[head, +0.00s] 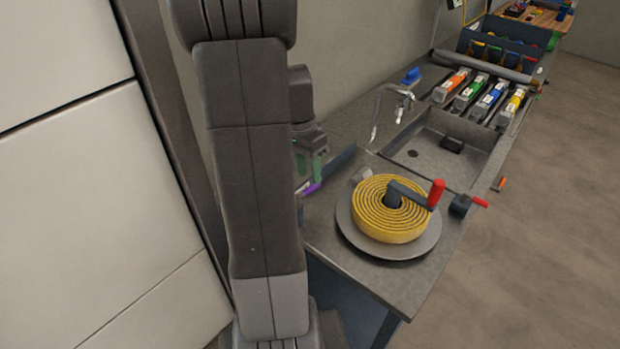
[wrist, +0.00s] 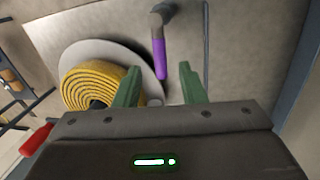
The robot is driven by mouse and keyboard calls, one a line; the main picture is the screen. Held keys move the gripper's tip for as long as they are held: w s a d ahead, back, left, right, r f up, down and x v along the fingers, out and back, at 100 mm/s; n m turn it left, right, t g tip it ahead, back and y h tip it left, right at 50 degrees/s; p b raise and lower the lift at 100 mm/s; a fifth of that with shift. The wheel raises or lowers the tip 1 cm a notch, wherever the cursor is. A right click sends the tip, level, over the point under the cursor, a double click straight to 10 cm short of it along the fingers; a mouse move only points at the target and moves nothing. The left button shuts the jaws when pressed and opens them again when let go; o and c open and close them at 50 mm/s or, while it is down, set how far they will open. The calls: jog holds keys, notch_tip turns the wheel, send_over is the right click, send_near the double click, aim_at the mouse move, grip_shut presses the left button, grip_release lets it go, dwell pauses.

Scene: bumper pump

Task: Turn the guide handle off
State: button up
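A purple handle (wrist: 159,60) on a dark grey pivot shows beyond my fingertips in the wrist view. In the head view a bit of the purple handle (head: 312,189) shows just below my gripper (head: 311,170), partly hidden by my arm. No label marks it as the guide handle. My gripper (wrist: 160,70) is open, its two green fingers apart with nothing between them. The handle's lower end lines up with the gap between the fingers; I cannot tell how far beyond them it is.
A yellow hose coil (head: 378,220) lies on a grey round plate (head: 350,237), with a red-handled crank (head: 436,194) on top. Another red lever (head: 480,202) sits at the panel's right edge. A sink (head: 432,157) with a tap and several coloured levers lie behind.

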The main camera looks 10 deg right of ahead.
aim_at(309, 193)
jog(key=shift+s+d+f, duration=0.1)
jog(key=shift+s+f, duration=0.05)
jog(key=shift+f, duration=0.7)
jog(key=shift+s+d+f, duration=0.1)
jog(key=shift+f, duration=0.7)
grip_shut()
